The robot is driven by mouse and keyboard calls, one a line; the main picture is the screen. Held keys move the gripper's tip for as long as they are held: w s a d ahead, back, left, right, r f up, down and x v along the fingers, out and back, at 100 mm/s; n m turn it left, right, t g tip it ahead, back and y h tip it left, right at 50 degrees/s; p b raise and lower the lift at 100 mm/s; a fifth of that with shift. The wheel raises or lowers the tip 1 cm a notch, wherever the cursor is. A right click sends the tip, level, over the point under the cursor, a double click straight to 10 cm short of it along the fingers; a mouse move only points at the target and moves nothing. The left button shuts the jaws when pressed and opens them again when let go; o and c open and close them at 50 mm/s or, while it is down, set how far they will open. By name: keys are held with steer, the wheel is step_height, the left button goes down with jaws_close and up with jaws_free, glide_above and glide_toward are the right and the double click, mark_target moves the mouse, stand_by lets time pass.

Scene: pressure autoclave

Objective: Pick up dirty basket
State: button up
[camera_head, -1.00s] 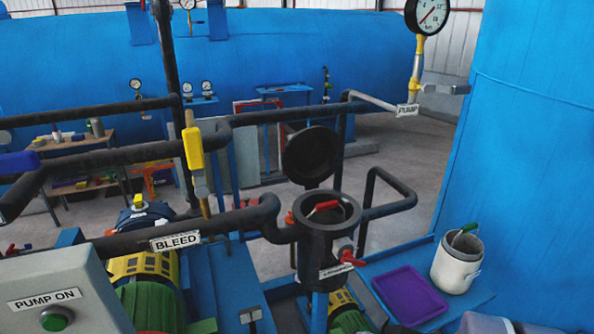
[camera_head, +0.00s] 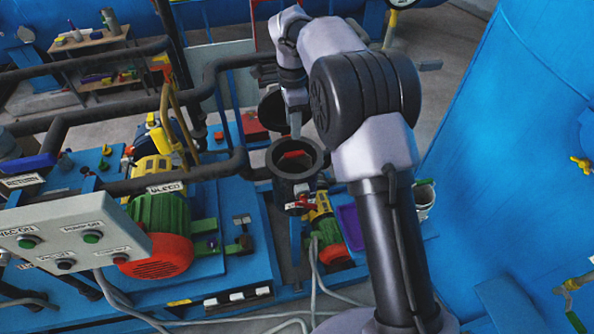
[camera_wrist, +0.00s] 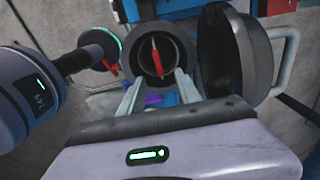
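The dirty basket sits inside the open black strainer pot (camera_head: 273,163); its red handle (camera_head: 293,154) shows at the mouth. In the wrist view the red handle (camera_wrist: 157,58) stands across the dark opening of the pot, just beyond my fingertips. My gripper (camera_wrist: 160,76) is open, with its two fingers apart and nothing between them. In the head view my gripper (camera_head: 296,128) points down above the pot's far rim. The basket's body is hidden in the dark inside.
The pot's black lid (camera_wrist: 236,55) stands open beside the mouth. A red valve handle (camera_head: 300,203) sticks out from the pot's front. A purple tray (camera_head: 350,228) and a white bucket (camera_head: 424,200) are partly hidden behind my arm. Black pipes (camera_head: 210,165) run to the left.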

mark_target(294, 157)
steer(key=f, duration=1.4)
steer(key=shift+s+d+f+b, duration=0.1)
steer(key=shift+s+f+b, duration=0.1)
steer(key=shift+f+b, duration=0.1)
steer(key=shift+r, duration=0.1)
jaws_close()
stand_by(0.4)
